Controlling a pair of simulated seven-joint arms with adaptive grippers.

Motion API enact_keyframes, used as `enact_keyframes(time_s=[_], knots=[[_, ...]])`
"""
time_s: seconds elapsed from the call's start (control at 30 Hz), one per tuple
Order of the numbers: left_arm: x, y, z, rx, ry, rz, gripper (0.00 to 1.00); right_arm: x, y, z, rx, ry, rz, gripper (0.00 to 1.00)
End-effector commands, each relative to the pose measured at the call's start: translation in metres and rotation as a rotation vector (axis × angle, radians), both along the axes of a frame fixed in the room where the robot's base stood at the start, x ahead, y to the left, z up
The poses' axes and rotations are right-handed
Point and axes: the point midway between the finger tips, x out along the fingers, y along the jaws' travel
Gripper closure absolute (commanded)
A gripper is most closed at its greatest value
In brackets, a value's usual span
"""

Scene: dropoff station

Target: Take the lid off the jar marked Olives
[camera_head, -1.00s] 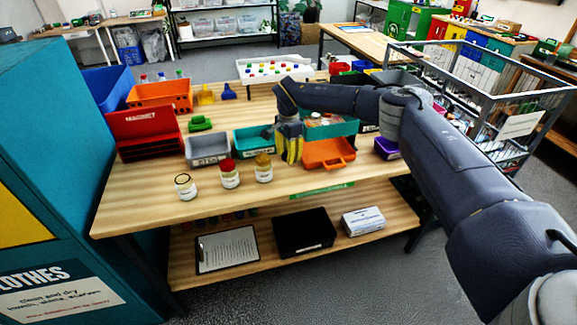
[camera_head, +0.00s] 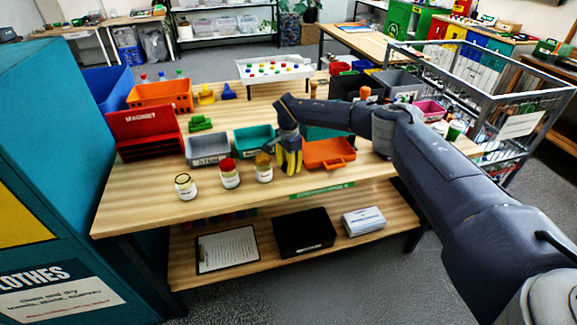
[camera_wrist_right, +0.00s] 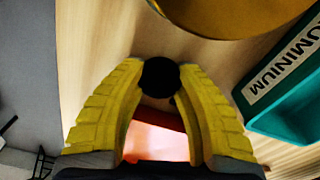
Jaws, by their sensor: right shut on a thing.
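Three jars stand in a row near the table's front: one with a dark-rimmed top (camera_head: 185,187), one with a red lid (camera_head: 229,173) and one with a gold lid (camera_head: 263,167). Their labels are too small to read. My right gripper (camera_head: 289,158), with yellow fingers, is just right of the gold-lidded jar, apart from its lid. In the wrist view my right gripper (camera_wrist_right: 161,70) is shut on a small dark round thing (camera_wrist_right: 160,77); I cannot tell what it is. The gold lid (camera_wrist_right: 240,12) shows at the top there. My left gripper is out of view.
A teal bin (camera_head: 254,138), labelled ALUMINIUM in the wrist view (camera_wrist_right: 282,110), stands behind the jars beside a grey bin (camera_head: 207,150). An orange tray (camera_head: 329,154) is right of my gripper. The table front (camera_head: 150,215) is clear.

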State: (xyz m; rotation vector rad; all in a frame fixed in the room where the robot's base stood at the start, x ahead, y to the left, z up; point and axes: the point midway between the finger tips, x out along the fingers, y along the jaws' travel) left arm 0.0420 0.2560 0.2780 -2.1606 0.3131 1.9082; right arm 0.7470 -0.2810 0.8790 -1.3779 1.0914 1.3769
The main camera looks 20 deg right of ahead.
Motion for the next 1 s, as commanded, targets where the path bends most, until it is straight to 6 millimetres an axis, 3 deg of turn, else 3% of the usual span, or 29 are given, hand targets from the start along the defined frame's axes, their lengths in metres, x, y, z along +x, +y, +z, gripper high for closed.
enact_keyframes(time_s=[0.07,0.1,0.27,0.53,0.67,1.0], knots=[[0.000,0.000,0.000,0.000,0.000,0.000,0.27,0.000,0.000,-0.003,0.000,0.001,0.000,1.00],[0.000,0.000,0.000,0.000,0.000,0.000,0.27,0.000,0.000,-0.002,0.000,0.001,0.000,0.63],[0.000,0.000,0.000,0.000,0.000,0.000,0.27,0.000,0.000,-0.002,0.000,0.001,0.000,0.46],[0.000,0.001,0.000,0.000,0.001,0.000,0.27,0.000,0.000,-0.001,0.000,0.000,0.000,0.46],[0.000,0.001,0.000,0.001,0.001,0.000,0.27,0.001,0.000,0.009,0.000,-0.001,0.000,0.46],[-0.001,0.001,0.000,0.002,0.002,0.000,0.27,0.001,0.000,0.066,-0.001,-0.002,0.000,0.46]])
